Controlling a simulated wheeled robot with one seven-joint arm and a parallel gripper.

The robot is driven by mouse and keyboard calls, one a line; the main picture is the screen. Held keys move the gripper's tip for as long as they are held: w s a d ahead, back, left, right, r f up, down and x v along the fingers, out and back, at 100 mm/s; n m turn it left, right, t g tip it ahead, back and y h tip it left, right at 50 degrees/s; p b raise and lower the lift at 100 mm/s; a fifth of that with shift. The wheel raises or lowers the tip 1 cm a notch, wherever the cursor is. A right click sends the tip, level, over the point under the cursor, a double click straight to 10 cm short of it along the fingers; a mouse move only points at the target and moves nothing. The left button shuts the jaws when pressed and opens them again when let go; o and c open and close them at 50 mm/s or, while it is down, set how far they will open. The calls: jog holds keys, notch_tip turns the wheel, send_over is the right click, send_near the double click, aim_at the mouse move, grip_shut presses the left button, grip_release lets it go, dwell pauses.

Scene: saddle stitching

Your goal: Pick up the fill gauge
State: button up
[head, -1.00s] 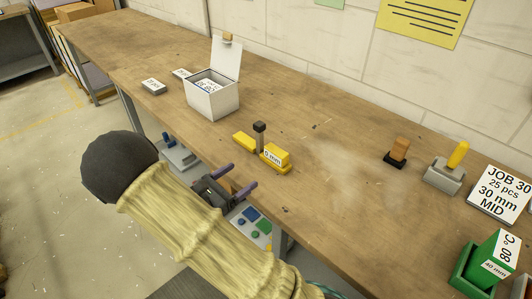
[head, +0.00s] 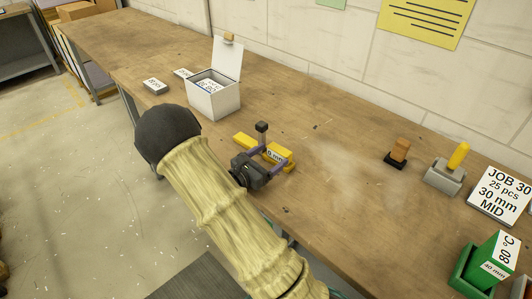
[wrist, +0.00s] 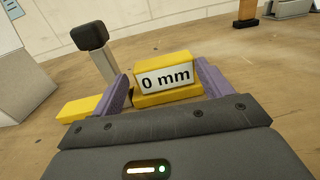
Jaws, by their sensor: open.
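A yellow block with a white label reading "0 mm" (head: 288,154), which I take for the fill gauge, stands near the front edge of the bench. In the wrist view the block (wrist: 165,64) sits on a yellow base between my two purple fingers. My gripper (head: 270,156) is open, with one finger on each side of the block. Whether either finger touches it I cannot tell. A grey post with a dark cap (wrist: 90,36) rises just left of the block. A flat yellow piece (wrist: 78,110) lies further left. Joins between these parts are partly hidden.
A white open-lidded box (head: 212,98) stands to the left on the wooden bench (head: 330,215). A wooden-handled stamp (head: 398,150), a yellow-handled tool (head: 445,175), a job card (head: 500,195) and a green holder (head: 470,268) stand to the right. The bench middle is clear.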

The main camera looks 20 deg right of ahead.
aim_at(276, 152)
jog(key=shift+d+r, duration=0.1)
jog(key=shift+d, duration=0.4)
jog(key=x, duration=0.4)
jog(key=shift+d+p, duration=0.15)
jog(key=shift+p, duration=0.15)
jog(key=c, duration=0.8)
jog(key=shift+r, duration=0.15)
notch_tip(276, 152, up, 10)
jog(key=shift+w+f+p, duration=0.1)
jog(key=shift+p, duration=0.2)
